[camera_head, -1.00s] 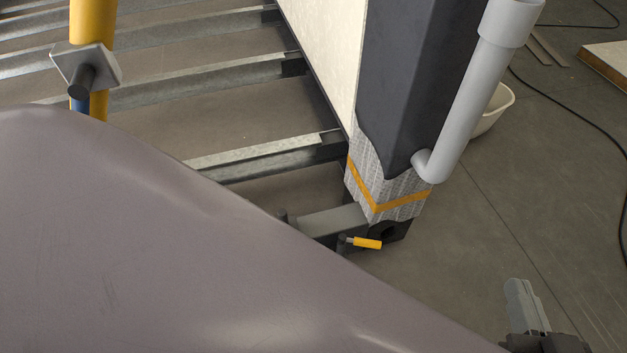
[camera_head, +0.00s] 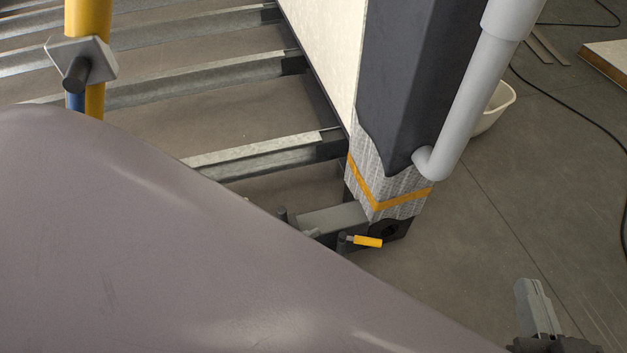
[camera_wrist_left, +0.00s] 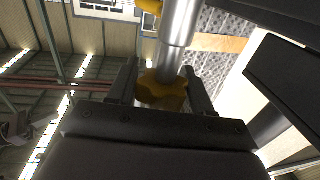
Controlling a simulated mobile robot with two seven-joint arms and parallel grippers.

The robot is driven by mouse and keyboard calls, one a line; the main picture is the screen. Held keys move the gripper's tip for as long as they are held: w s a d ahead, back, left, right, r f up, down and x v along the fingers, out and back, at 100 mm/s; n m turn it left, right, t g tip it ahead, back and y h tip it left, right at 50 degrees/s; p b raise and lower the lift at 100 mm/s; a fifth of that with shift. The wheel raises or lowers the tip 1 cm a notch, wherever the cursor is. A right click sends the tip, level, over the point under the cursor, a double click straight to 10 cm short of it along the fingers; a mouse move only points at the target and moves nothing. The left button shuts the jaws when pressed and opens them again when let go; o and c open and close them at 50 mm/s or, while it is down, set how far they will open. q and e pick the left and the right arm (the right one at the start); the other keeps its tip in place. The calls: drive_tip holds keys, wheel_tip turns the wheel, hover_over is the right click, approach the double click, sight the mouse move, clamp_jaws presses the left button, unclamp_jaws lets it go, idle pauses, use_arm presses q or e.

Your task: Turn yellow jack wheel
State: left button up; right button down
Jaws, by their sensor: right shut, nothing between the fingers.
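A yellow lobed wheel (camera_wrist_left: 163,92) sits at the lower end of a silver shaft (camera_wrist_left: 180,35) in the left wrist view. The two dark fingers of my left gripper (camera_wrist_left: 163,85) stand one on each side of the wheel. Whether they touch its rim I cannot tell. My left gripper does not show in the head view, where a large smooth grey-mauve surface covers the lower left. My right gripper (camera_head: 537,308) is at the bottom right edge of the head view, shut and empty, over bare floor.
A dark corner post (camera_head: 400,90) with an orange-striped base carries a grey pipe (camera_head: 463,110). A small yellow handle (camera_head: 368,241) sticks out near its foot. A yellow post (camera_head: 88,30) with a bracket stands upper left. Metal beams (camera_head: 190,80) cross behind. Floor at right is mostly clear.

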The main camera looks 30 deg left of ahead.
use_arm(q)
drive_tip(key=shift+d+m+g+h, duration=0.15)
drive_tip(key=shift+m+g+h, duration=1.5)
drive_tip(key=shift+h, duration=0.25)
drive_tip(key=shift+s+d+r+m+g+h, duration=0.1)
drive_tip(key=shift+s+m+g+h, duration=0.1)
drive_tip(key=shift+m+g+h, duration=0.2)
drive_tip(key=o, duration=1)
drive_tip(key=v, duration=0.7)
drive_tip(key=shift+s, duration=0.1)
